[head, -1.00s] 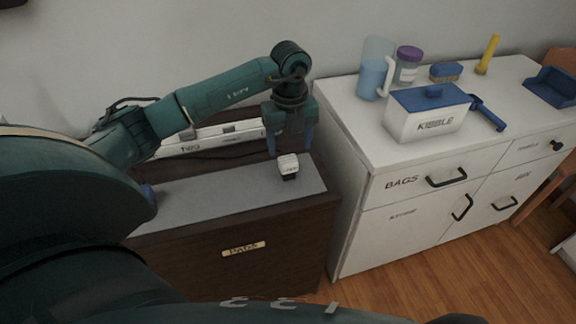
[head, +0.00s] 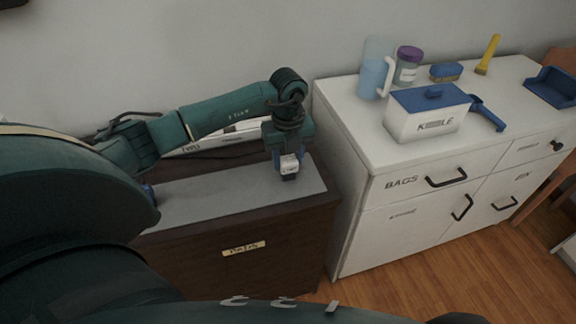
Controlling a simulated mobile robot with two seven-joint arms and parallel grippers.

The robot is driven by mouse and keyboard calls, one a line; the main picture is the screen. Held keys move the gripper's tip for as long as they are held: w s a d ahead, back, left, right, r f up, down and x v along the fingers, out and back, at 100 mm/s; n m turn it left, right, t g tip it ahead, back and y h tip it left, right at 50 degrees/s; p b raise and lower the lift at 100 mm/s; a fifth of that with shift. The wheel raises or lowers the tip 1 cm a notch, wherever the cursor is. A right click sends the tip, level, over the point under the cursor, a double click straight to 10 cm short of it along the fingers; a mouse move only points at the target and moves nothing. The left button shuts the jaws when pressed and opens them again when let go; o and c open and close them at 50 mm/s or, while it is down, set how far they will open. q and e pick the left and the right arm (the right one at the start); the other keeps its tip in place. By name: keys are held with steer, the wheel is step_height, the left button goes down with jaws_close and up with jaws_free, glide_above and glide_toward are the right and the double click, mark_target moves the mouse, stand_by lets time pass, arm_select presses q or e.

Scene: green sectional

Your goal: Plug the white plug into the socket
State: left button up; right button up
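The white plug (head: 289,163) stands near the right end of the grey mat on the dark brown cabinet, with a dark lower part. My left gripper (head: 288,160) is lowered around it from above, with its blue fingers at the plug's sides. Whether the fingers press on the plug is too small to tell. A long white strip with lettering (head: 235,137), which may hold the socket, lies behind the mat against the wall. My arm partly covers it, and no socket openings can be made out. My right gripper is not in view.
The grey mat (head: 215,193) is mostly bare left of the plug. A taller white cabinet (head: 350,135) stands close on the right. It carries a kibble box (head: 425,118), a jug (head: 374,75), a jar (head: 408,66), a brush and a blue scoop.

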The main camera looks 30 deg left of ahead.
arm_select(q)
steer(key=c, duration=0.4)
steer(key=shift+r, duration=0.15)
steer(key=shift+c, duration=0.2)
